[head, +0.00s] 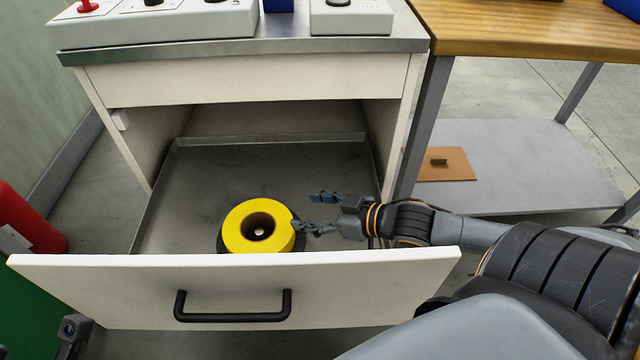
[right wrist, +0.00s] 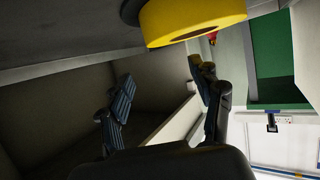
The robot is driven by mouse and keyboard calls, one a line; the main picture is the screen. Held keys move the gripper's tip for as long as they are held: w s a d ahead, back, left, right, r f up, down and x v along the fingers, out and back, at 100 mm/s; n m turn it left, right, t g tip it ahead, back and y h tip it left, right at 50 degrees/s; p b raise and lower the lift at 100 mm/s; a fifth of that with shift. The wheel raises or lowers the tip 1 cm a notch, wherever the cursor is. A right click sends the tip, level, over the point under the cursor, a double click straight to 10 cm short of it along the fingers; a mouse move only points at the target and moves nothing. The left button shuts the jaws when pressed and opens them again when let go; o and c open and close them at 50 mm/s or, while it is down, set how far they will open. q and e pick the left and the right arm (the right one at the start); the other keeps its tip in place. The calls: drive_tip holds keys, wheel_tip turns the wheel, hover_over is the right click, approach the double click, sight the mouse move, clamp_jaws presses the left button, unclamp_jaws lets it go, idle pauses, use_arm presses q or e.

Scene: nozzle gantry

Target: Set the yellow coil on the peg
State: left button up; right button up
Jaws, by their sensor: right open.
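The yellow coil (head: 238,236) lies flat in the open drawer, its hole facing up, over a dark round base that shows at its lower edge. A small pale round tip shows inside the hole, apparently the top of a peg; the rest is hidden. My right gripper (head: 319,213) is open and empty just right of the coil, with its lower finger close to the rim; I cannot tell whether they touch. In the right wrist view the coil (right wrist: 190,22) is at the top, outside the open fingers (right wrist: 163,92). A dark part at the head view's bottom left may be my left gripper.
The drawer front (head: 120,290) with its black handle (head: 232,317) stands in front of the coil. The metal drawer floor (head: 270,170) is clear behind it. A cabinet top (head: 300,46) overhangs the back. A wooden table (head: 530,35) is at right, a red object (head: 30,220) at left.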

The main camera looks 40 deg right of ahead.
drive_tip(key=shift+p+v, duration=0.4)
drive_tip(key=shift+v, duration=0.75)
idle(0.6)
